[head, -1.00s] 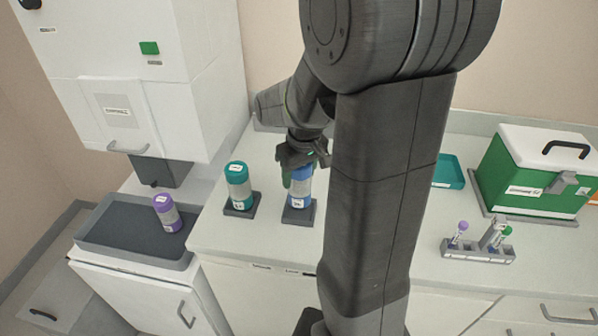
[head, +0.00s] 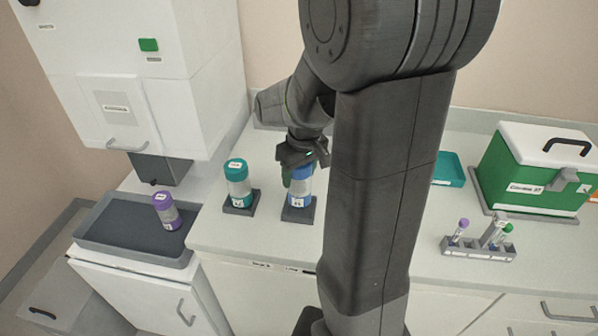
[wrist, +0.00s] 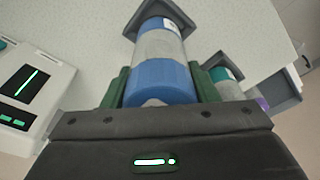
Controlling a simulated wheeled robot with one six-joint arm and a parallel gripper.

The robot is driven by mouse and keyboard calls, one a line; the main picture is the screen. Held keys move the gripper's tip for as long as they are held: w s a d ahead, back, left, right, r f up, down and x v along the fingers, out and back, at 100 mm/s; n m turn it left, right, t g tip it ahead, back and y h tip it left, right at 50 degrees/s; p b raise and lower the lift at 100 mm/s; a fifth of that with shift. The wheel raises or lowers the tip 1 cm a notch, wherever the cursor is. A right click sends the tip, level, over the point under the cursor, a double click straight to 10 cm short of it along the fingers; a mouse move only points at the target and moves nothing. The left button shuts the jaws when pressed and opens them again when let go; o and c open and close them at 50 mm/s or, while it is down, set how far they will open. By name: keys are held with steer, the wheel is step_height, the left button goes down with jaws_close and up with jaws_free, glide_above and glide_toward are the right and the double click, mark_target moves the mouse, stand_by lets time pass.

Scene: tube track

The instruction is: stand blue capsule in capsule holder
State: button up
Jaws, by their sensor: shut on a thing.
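The blue capsule (head: 298,186) has a blue cap and a clear middle, and stands upright at a dark square holder (head: 297,212) on the counter. My gripper (head: 301,172) is around its upper part. In the wrist view the capsule (wrist: 160,75) lies between the green fingers of my gripper (wrist: 162,88), shut on its blue cap end. Its far end meets the dark holder (wrist: 188,22). I cannot tell whether it rests fully on the holder's floor.
A teal-capped capsule (head: 238,184) stands in another dark holder (head: 240,206) just left. A tube rack (head: 478,250), green box (head: 535,172) and teal tray (head: 452,170) are on the right.

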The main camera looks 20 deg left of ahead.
steer(key=shift+f+b, duration=0.3)
steer(key=shift+f, duration=0.1)
steer(key=shift+f, duration=0.25)
steer(key=shift+f+b, duration=0.75)
steer(key=shift+f, duration=0.1)
steer(key=o, duration=1.2)
steer(key=shift+c, duration=0.2)
steer(key=r, duration=0.4)
steer(key=d+r, duration=0.1)
steer(key=r, duration=0.4)
steer(key=s+r, duration=0.1)
steer(key=r, duration=0.3)
steer(key=shift+d+r, duration=0.35)
steer(key=shift+d, duration=0.05)
